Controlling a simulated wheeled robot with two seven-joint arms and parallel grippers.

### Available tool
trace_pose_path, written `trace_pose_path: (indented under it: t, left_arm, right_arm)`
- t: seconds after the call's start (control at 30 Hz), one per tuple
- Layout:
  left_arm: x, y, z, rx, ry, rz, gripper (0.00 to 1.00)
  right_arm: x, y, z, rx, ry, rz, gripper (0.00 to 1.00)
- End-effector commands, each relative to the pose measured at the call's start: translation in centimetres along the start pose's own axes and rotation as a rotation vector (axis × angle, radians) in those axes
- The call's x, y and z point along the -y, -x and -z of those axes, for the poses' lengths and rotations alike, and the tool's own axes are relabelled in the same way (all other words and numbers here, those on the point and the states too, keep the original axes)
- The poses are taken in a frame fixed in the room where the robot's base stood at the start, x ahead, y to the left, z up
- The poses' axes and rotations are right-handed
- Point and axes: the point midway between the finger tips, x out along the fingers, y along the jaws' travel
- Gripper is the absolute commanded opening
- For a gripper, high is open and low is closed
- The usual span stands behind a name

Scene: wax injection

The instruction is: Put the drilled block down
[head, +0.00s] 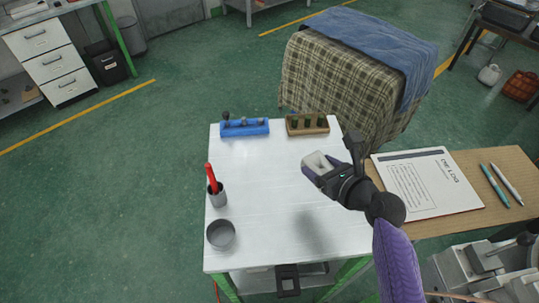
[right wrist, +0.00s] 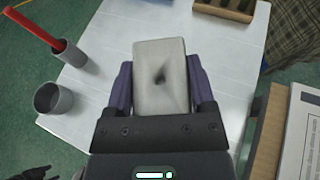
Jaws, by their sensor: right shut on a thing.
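The drilled block (head: 318,163) is a pale grey rectangular block. In the right wrist view the drilled block (right wrist: 160,78) shows a dark hole near the middle of its face. My right gripper (head: 325,172) is shut on it, with a purple finger on each side; the gripper also shows in the right wrist view (right wrist: 160,92). The block is held over the white table (head: 265,185), apparently above its surface, with a soft shadow on the top below.
A blue rack (head: 245,128) and a brown wooden block with slots (head: 307,125) stand at the table's back edge. A grey cup (head: 217,196) with a red tool and a round grey dish (head: 221,235) stand at left. The table's middle is clear. A clipboard-like sheet (head: 428,184) lies at right.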

Motion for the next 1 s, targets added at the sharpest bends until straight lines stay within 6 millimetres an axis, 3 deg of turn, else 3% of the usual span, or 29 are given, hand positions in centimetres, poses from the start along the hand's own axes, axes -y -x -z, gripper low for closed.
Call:
trace_pose_path:
  t: [0.03, 0.1, 0.3, 0.6, 0.93, 0.97, 1.0]
  left_arm:
    - [0.0, 1.1, 0.0, 0.001, 0.001, -0.001, 0.59]
    - [-0.1, 0.9, -0.1, 0.005, 0.001, -0.001, 0.59]
    - [-0.1, -2.8, -0.9, 0.017, -0.001, -0.001, 0.59]
    - [0.5, -6.0, -1.5, 0.026, -0.005, 0.008, 0.59]
    - [0.5, -5.8, -1.2, 0.018, -0.007, 0.009, 0.59]
    - [0.5, -5.7, -1.1, 0.017, -0.007, 0.009, 0.59]
    - [0.4, -5.7, -1.1, 0.017, -0.007, 0.008, 0.59]
  right_arm:
    - [-0.5, -0.2, -0.3, 0.001, -0.011, 0.012, 0.0]
    - [-1.0, -1.0, 0.8, 0.0, -0.012, 0.025, 0.0]
    - [-1.1, -3.2, 6.1, -0.002, -0.011, 0.032, 0.0]
    - [-1.0, -5.0, 10.4, -0.001, -0.01, 0.031, 0.0]
    - [-1.0, -5.0, 10.2, 0.002, -0.012, 0.031, 0.0]
    - [-1.0, -4.9, 10.2, 0.001, -0.012, 0.031, 0.77]
    - [-1.0, -4.9, 10.2, 0.001, -0.012, 0.031, 0.85]
